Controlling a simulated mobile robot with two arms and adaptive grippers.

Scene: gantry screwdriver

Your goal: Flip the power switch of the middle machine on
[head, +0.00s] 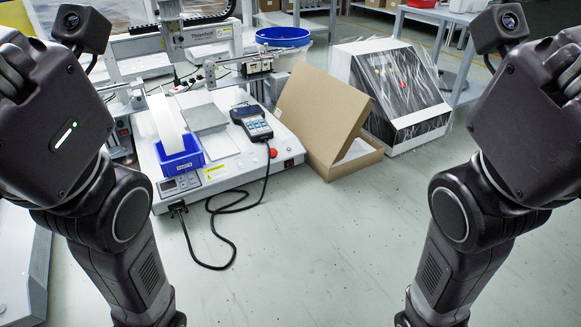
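A white gantry screwdriver machine (225,172) stands left of centre, between a partly visible white machine (20,262) at the lower left and equipment behind. Its front has a small display panel (180,184) at the left, and a small dark-and-red fitting (289,163), possibly the power switch, at the right end. The switch's position is too small to tell. A red button (273,152) sits on the top near the right corner. My left and right arms rise at the two sides, apart from the machine. Only dark parts of the grippers show at the picture edges; their fingertips are hidden.
A blue bin (180,162) and a handheld pendant (252,123) sit on the machine; a black cable (232,248) loops onto the floor. An open cardboard box (318,112) and a wrapped black-and-white unit (402,88) stand to the right.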

